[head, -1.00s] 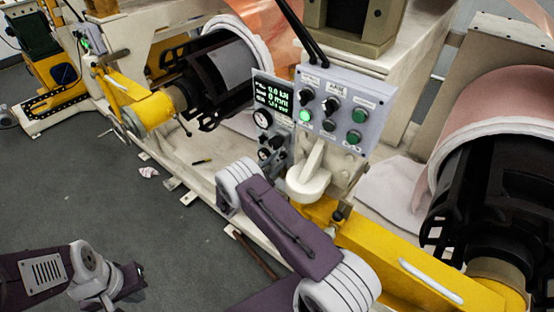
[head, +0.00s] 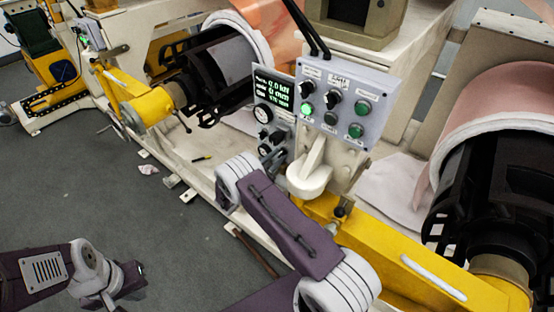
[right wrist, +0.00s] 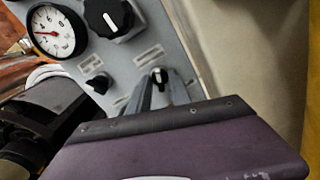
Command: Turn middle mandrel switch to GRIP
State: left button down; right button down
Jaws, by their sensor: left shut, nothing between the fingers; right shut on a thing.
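In the right wrist view a grey control panel (right wrist: 150,35) carries a small black switch (right wrist: 158,75) with a pale mark. My right gripper (right wrist: 162,82) is shut on this switch, one finger on each side. A second small black switch (right wrist: 98,83) sits to its left, and a larger black knob (right wrist: 115,15) is above. The labels are too blurred to read. My left gripper (head: 132,280) is shut and empty over the floor at lower left.
A round gauge (right wrist: 52,30) is at the panel's upper left. A button box (head: 345,95) with green buttons and black knobs stands right of the display (head: 272,88). A yellow beam (head: 400,260) and a copper roll (head: 500,105) lie to the right. Grey floor is open at left.

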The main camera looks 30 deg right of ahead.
jog(key=n+b, duration=0.1)
jog(key=n, duration=0.3)
jog(key=shift+n, duration=0.3)
jog(key=shift+r+n+b, duration=0.1)
jog(key=shift+n+b, duration=0.5)
jog(key=shift+n, duration=1.7)
jog(key=c, duration=1.5)
grip_release()
jog(key=shift+c, duration=0.2)
jog(key=shift+s+a, duration=0.1)
jog(key=shift+a, duration=0.25)
jog(key=b+v, duration=0.2)
jog(key=v, duration=0.6)
